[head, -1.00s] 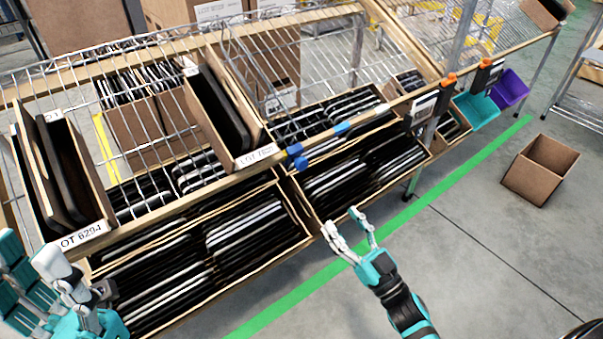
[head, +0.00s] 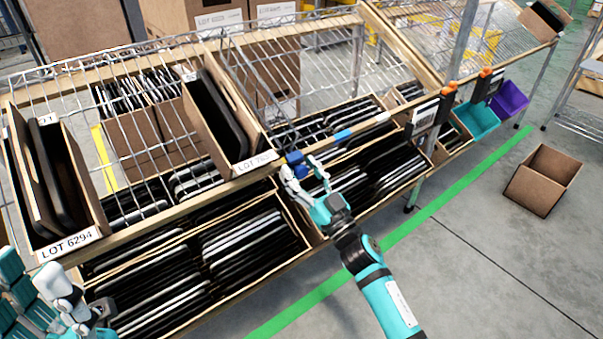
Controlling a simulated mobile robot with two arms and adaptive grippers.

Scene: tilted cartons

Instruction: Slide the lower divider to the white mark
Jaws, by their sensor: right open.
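A wire divider (head: 258,85) stands on the sloped wire shelf, right of the carton marked LOT. A blue clip (head: 295,157) sits at its lower end on the wooden front rail. A blue mark (head: 343,135) and a white mark (head: 382,117) lie further right along this rail. My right gripper (head: 302,166) is open at the blue clip, fingers close around it; I cannot tell whether they touch. My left gripper (head: 62,288) is at the lower left, away from the divider; its fingertips are not clear.
Tilted cartons with dark flat items fill the lower shelf, including one (head: 248,240) below the rail. A carton labelled LOT 6294 (head: 66,245) stands at left. Teal (head: 476,120) and purple (head: 510,97) bins hang at right. An open carton (head: 541,180) lies on clear floor.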

